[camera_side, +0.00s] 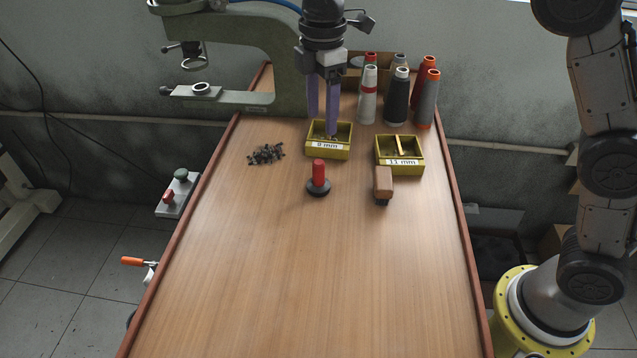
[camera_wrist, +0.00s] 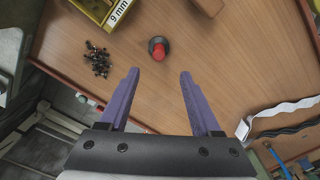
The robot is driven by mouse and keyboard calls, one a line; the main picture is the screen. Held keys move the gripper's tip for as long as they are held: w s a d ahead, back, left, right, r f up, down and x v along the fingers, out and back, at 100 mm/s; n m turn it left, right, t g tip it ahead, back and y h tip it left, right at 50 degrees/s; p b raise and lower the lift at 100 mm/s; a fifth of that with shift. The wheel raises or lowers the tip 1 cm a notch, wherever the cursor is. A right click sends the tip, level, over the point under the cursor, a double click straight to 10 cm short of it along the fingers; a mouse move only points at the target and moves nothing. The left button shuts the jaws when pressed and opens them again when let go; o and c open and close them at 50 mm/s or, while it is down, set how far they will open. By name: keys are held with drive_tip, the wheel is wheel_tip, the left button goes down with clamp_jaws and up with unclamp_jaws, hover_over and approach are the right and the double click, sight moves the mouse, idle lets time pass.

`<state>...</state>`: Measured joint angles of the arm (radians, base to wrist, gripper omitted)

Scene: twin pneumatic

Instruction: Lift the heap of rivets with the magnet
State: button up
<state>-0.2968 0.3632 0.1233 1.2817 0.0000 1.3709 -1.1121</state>
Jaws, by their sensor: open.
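The heap of small dark rivets (camera_side: 266,153) lies loose on the left of the wooden table; it also shows in the wrist view (camera_wrist: 98,59). The magnet, with a red upright handle and a dark round base (camera_side: 318,180), stands on the table to the right of and nearer than the heap. In the wrist view the magnet (camera_wrist: 158,48) stands beyond my fingertips. My gripper (camera_side: 323,125) has purple fingers and is open and empty. Nothing is between the fingers.
A yellow box marked 9 mm (camera_side: 329,155) and another yellow box (camera_side: 400,170) stand behind the magnet. A brown-handled block (camera_side: 383,184) stands at right. Several thread cones (camera_side: 397,98) and a green press frame (camera_side: 250,35) are at the back. The near table is clear.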

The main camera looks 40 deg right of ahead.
sight(318, 162)
wheel_tip(318, 162, down, 9)
drive_tip(key=shift+a+r, duration=0.1)
drive_tip(key=shift+a, duration=0.05)
drive_tip(key=shift+w+a+f, duration=0.1)
drive_tip(key=shift+w+f, duration=0.05)
drive_tip(key=shift+f, duration=2.4)
clamp_jaws()
drive_tip(key=shift+r, duration=0.1)
